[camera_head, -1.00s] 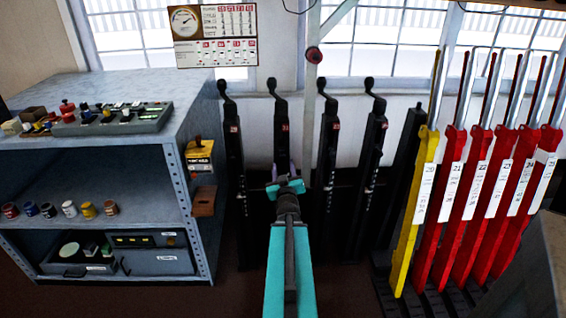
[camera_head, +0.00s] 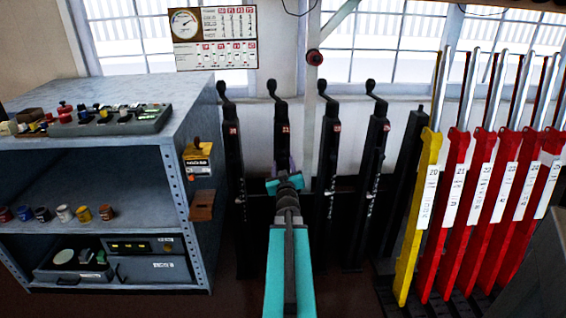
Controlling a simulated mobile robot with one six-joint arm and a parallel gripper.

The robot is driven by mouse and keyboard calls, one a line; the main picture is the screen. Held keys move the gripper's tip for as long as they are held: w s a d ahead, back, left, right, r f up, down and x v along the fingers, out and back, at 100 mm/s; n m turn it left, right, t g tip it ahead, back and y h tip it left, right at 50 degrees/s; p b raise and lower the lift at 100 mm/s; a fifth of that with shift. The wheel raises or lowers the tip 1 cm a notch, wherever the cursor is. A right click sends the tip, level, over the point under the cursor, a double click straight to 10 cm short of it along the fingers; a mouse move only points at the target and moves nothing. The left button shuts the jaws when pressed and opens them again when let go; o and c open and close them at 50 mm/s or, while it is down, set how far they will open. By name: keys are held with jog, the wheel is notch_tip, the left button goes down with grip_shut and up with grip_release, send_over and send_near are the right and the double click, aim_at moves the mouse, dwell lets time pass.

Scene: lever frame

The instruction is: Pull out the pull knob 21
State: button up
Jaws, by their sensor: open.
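Several black posts with crank-shaped tops stand in a row by the wall. The second black post (camera_head: 282,125) from the left has a small red number plate that may read 21, but it is too small to be sure. My gripper (camera_head: 285,184), teal and dark grey, is open in front of this post's lower part and hides it. A small purple patch shows just above the gripper. I cannot tell a separate pull knob there, or whether the gripper touches anything. A red lever (camera_head: 447,215) with a plate reading 21 stands at the right.
A grey shelf unit (camera_head: 120,140) with jars and boxes stands at the left. A yellow box (camera_head: 197,158) hangs on its side. A yellow lever (camera_head: 416,215) and several red levers fill the right. Dark floor lies between.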

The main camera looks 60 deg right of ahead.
aim_at(283, 162)
jog(key=shift+x, duration=1.75)
